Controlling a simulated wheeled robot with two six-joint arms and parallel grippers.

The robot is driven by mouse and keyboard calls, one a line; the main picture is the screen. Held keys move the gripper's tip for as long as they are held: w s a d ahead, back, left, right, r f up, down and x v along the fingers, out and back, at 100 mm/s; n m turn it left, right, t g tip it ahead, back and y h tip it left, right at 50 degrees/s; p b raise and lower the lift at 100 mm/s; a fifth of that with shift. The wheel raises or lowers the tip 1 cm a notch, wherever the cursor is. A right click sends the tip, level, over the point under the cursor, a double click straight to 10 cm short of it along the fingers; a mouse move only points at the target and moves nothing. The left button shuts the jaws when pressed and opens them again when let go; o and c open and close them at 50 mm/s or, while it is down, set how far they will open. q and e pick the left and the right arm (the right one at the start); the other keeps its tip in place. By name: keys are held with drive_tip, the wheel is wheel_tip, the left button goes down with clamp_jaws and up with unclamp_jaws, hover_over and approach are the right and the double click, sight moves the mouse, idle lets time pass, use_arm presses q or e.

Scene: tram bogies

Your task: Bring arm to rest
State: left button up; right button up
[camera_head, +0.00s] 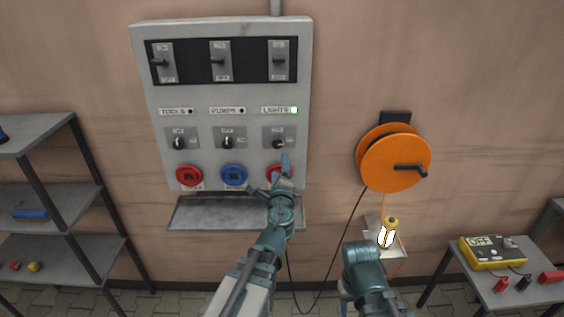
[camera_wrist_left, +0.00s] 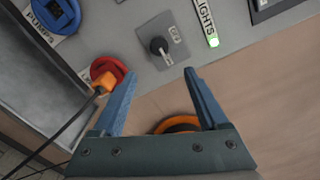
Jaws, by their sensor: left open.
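My left gripper (camera_head: 284,166) is raised in front of the lower right of the grey switch panel (camera_head: 220,93), by the lights column. In the left wrist view my left gripper (camera_wrist_left: 160,72) is open, with nothing between its blue fingers. An orange plug (camera_wrist_left: 104,80) with a black cable sits in the red socket (camera_wrist_left: 108,66), beside the left finger. The lights rotary switch (camera_wrist_left: 158,46) is just beyond the fingertips. The green lights lamp (camera_head: 294,110) is lit. Part of my right arm shows at the lower middle; its gripper is not visible.
A grey ledge (camera_head: 195,214) juts out below the panel. An orange cable reel (camera_head: 393,160) hangs to the right, above a lamp-like yellow and white item (camera_head: 387,235) on a small shelf. Shelving (camera_head: 65,192) stands left; a yellow tester (camera_head: 492,252) sits on the right table.

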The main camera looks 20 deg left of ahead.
use_arm(q)
drive_tip(key=shift+s+d, duration=0.1)
drive_tip(key=shift+s, duration=0.25)
drive_tip(key=s+d+f+n+g+y, duration=0.1)
drive_tip(key=s+f+n+g, duration=0.3)
drive_tip(key=f+n, duration=0.2)
drive_tip(key=s+d+f+n+g, duration=0.1)
drive_tip(key=s+f+n+g, duration=0.3)
drive_tip(key=f+n, duration=0.25)
drive_tip(key=s+d+f+n+g+h, duration=0.1)
drive_tip(key=s+d+f+g+h, duration=0.1)
drive_tip(key=s+d+f+g, duration=0.2)
drive_tip(key=s+d+f+n+g+h, duration=0.2)
drive_tip(key=s+d+f+g, duration=0.3)
drive_tip(key=s, duration=0.8)
drive_tip(key=d+h, duration=0.1)
drive_tip(key=d, duration=0.2)
drive_tip(key=shift+s+d+f, duration=0.2)
drive_tip(key=shift+d, duration=0.2)
